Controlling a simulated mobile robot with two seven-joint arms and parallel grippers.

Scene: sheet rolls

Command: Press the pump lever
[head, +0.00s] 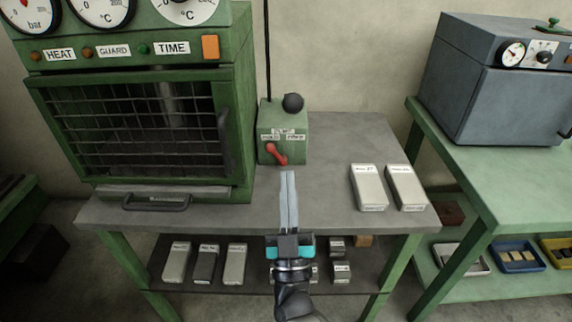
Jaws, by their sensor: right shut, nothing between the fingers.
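The pump is a small green box (294,150) on the grey table, just right of the big green press. I cannot tell which of these is the pump lever. My right gripper (288,175) is shut and empty, its long grey fingers pointing up the picture just below the red handle. Whether they touch the box is unclear. My left gripper is not in view.
The green press (140,110) with a mesh guard and gauges fills the left. Two pale blocks (369,187) lie on the table's right. A grey oven-like box (500,95) stands on a green table at right. Several blocks lie on the lower shelf (205,262). Table between pump and blocks is clear.

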